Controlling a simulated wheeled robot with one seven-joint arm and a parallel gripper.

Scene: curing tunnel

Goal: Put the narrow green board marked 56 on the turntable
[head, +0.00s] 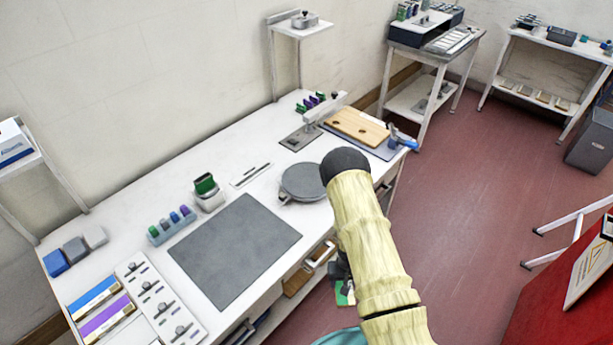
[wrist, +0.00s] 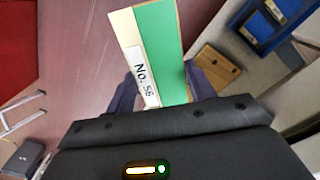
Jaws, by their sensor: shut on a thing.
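The narrow green board (wrist: 163,45) with a cream strip marked "No. 56" is in my gripper (wrist: 160,92) in the wrist view. My gripper is shut on the board's near end, with a dark finger on each side. In the head view a small part of the green board (head: 343,293) shows low beside the bench front, and my arm covers most of the gripper. The round grey turntable (head: 303,181) stands on the white bench, left of my arm. Its top looks bare, and the board is apart from it.
The white bench (head: 140,215) holds a grey mat (head: 234,250), a blue rack of small bottles (head: 172,225) and a wooden board (head: 357,126). Open drawers and shelves line its front, close to my gripper. Red floor (head: 460,190) is free to the right.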

